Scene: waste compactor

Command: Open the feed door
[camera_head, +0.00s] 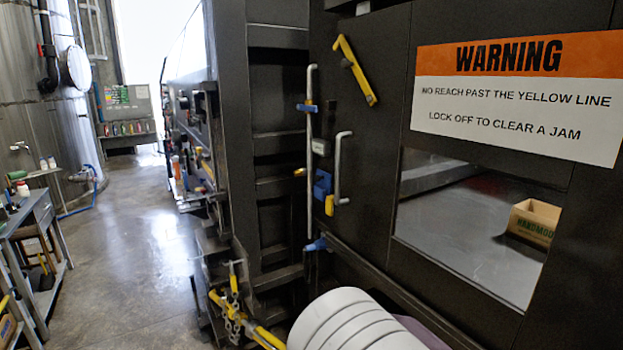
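The feed door appears to be the large dark panel (382,130) on the right of the head view; it looks closed against the dark frame (232,120) to its left. A grey D-shaped pull handle (339,168) stands on the panel near its left edge. A yellow lever (355,70) sits tilted above the handle. A blue latch block (322,184) with a yellow tab (329,205) is by the handle's lower end. Neither gripper shows.
A warning sign (520,95) sits above a rectangular opening or window (450,225), with a cardboard box (535,221) visible through it. Yellow bars with a chain (235,305) stand low beside the frame. A workbench (35,225) is at left. The floor (135,250) between is clear.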

